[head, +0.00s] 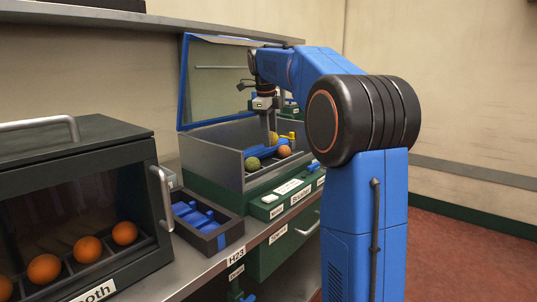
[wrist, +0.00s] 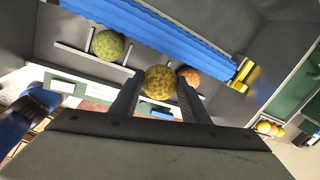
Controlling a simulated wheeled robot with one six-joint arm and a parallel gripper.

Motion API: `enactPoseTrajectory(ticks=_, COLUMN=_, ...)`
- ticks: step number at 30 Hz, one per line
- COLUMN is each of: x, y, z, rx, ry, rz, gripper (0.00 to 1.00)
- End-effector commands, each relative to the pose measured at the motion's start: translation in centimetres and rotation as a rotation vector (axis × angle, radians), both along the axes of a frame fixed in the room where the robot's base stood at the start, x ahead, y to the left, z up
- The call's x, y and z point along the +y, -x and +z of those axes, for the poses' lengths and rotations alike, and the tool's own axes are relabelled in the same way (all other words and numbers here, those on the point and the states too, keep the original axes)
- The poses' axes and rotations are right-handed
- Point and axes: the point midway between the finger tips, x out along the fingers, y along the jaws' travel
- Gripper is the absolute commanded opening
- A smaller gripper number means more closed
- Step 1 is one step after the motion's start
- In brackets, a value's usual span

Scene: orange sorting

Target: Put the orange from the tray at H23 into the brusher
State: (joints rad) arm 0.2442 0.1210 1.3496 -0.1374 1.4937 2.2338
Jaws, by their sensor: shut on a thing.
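The brusher (head: 215,150) stands open, its lid raised at the back. My gripper (wrist: 160,95) reaches down into it, shut on a mottled yellow-green orange (wrist: 159,82), which also shows in the head view (head: 273,138). The held orange is beside a blue brush roller (wrist: 170,35); whether it touches anything below is unclear. A greener mottled orange (wrist: 108,45) and a plain orange one (wrist: 188,75) lie in the brusher on either side of it. The small dark tray at H23 (head: 228,234) has blue dividers (head: 198,214) and shows no orange.
A dark booth (head: 75,165) with several oranges behind its glass stands at the left. A yellow part (wrist: 245,75) sits at the roller's end. Brusher walls and the raised lid (head: 222,80) surround my gripper. More fruit (wrist: 268,128) shows outside at the right of the wrist view.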

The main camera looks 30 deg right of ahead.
Motion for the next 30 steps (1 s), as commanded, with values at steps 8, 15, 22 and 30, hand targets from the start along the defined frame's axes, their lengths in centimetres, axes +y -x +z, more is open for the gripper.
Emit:
enactPoseTrajectory(ticks=8, x=0.1, y=-0.3, z=-2.4, rx=0.002, ry=0.000, rz=0.001, gripper=0.14)
enactPoseTrajectory(ticks=15, x=0.1, y=-0.3, z=-3.7, rx=0.002, ry=0.000, rz=0.001, gripper=0.14)
enactPoseTrajectory(ticks=22, x=0.1, y=-0.2, z=-6.2, rx=0.002, ry=0.000, rz=0.001, gripper=0.14)
enactPoseTrajectory(ticks=30, x=0.2, y=-0.7, z=-7.1, rx=0.000, ry=0.000, rz=0.000, gripper=0.14)
